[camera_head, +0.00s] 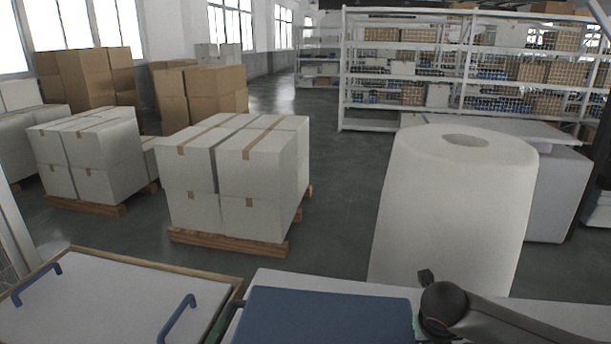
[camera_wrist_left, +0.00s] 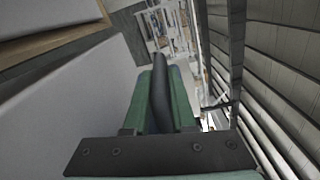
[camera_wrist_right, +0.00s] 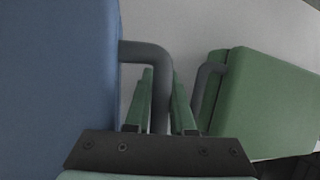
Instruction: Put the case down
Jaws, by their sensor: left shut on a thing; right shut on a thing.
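The blue case (camera_head: 330,315) is at the bottom middle of the head view, broad face up, in front of me. Its side also fills the left of the right wrist view (camera_wrist_right: 55,90). My left gripper (camera_head: 228,320) is at its left end; in the left wrist view the green fingers (camera_wrist_left: 160,100) are shut on a dark handle. My right gripper (camera_wrist_right: 160,105) is shut on the dark handle at the case's other end. The case is over a pale table top (camera_head: 565,318); whether it touches the top is hidden.
A wood-rimmed tray (camera_head: 110,295) with blue handles lies on the left. A green case (camera_wrist_right: 265,95) with a dark handle is close beside my right gripper. A large white roll (camera_head: 450,210) stands behind the table. Boxes on pallets (camera_head: 228,238) and shelves (camera_head: 400,75) are farther off.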

